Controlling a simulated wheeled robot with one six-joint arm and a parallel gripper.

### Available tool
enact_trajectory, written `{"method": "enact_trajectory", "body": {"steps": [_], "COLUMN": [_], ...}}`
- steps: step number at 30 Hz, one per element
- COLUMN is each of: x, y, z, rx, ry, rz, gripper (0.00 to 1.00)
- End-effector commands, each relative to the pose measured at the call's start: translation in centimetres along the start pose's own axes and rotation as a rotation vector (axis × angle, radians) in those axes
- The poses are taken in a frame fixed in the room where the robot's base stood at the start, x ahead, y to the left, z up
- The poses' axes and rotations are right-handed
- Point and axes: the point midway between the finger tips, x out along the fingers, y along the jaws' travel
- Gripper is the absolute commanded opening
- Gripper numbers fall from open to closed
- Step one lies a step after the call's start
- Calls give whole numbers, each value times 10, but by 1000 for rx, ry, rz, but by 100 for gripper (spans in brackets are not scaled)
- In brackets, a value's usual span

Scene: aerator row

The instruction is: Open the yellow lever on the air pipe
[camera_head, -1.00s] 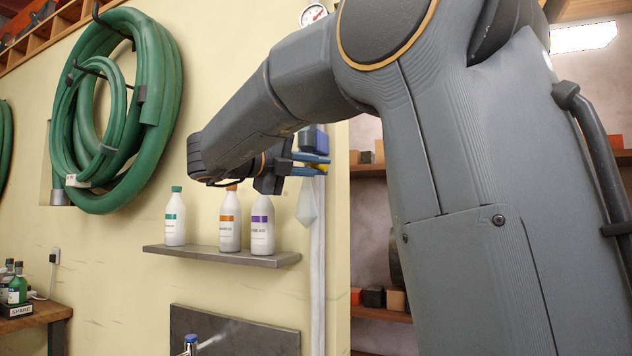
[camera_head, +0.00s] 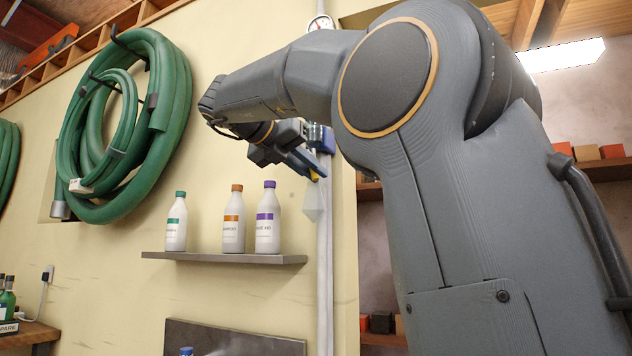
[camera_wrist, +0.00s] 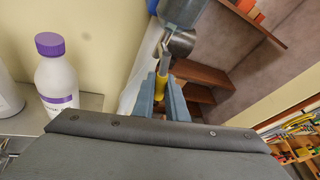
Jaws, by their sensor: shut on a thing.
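The yellow lever (camera_wrist: 161,80) sits between the blue-grey fingers of my gripper (camera_wrist: 162,98) in the wrist view. My gripper is shut on it. In the head view my gripper (camera_head: 312,168) is at the white air pipe (camera_head: 325,240), just under the blue valve body (camera_head: 320,138), with a bit of yellow showing at the fingertips. The fingers slope down to the right. The valve's metal body (camera_wrist: 181,42) shows beyond the lever in the wrist view. Most of the lever is hidden by the fingers.
A shelf (camera_head: 225,258) with white bottles, among them a purple-capped bottle (camera_head: 268,220), is below and left of my gripper. A pressure gauge (camera_head: 320,23) is above. A coiled green hose (camera_head: 170,120) hangs on the left wall. Wooden shelves stand to the right.

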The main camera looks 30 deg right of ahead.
Motion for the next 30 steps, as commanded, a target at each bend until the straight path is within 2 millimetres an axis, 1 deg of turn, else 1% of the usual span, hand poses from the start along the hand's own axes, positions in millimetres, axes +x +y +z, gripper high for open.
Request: {"method": "enact_trajectory", "body": {"steps": [6,12,19,30], "x": [-1,-2,-3,-4], "y": [8,12,14,14], "z": [-1,0,1,1], "rx": [142,227,273,282], "ry": [31,49,59,61], "rz": [59,95,113,118], "gripper": [0,0,0,0]}}
